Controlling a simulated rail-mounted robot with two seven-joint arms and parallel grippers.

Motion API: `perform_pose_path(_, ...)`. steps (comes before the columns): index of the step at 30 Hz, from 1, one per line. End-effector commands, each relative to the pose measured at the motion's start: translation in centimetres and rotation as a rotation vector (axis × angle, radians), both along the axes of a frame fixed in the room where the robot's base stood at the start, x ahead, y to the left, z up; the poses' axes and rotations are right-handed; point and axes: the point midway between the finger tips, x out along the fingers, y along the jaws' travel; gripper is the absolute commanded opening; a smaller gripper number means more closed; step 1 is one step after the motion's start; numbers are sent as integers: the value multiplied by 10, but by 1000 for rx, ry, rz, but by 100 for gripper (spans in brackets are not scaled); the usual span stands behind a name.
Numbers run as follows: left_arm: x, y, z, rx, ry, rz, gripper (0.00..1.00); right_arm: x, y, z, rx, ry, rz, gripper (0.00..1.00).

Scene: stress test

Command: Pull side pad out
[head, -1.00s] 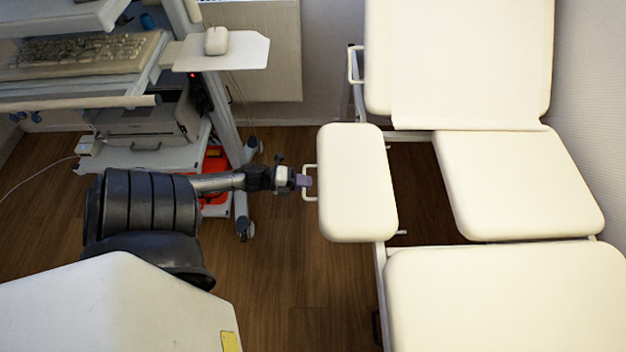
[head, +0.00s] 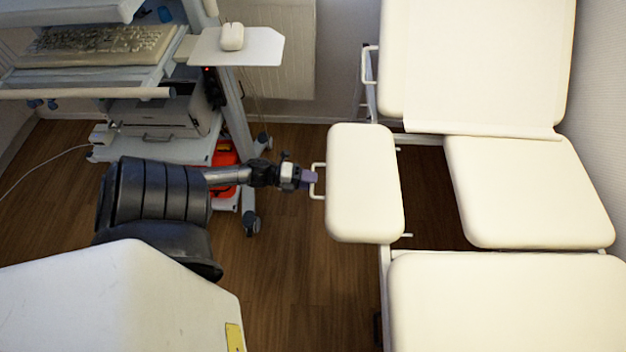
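The white side pad (head: 365,183) stands out to the left of the couch, with a dark gap showing the floor between it and the cushion on the right (head: 532,190). A thin white U-shaped handle (head: 318,164) sticks out from the pad's left edge. My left gripper (head: 309,178) comes in from the left at the middle of this handle, its purple-grey fingertips overlapping the handle's outer bar in the picture. Whether the fingers are closed on the bar is too small to tell. My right gripper is not in view.
The couch backrest (head: 470,60) stands at the top and a lower cushion (head: 510,305) at the bottom right. A wheeled cart (head: 232,105) with keyboard, mouse and printer stands at the upper left, close behind my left arm. Brown floor (head: 300,270) is clear below the gripper.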

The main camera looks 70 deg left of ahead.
Motion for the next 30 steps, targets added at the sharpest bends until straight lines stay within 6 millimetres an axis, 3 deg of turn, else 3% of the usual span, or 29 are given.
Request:
perform_pose_path(15, -90, 30, 21, 0, 2, 1, 37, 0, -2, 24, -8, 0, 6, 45)
perform_pose_path(21, -109, 36, 25, -1, 1, 0, 37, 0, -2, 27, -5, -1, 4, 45)
perform_pose_path(30, -117, 39, 26, 0, -1, -1, 37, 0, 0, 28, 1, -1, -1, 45)
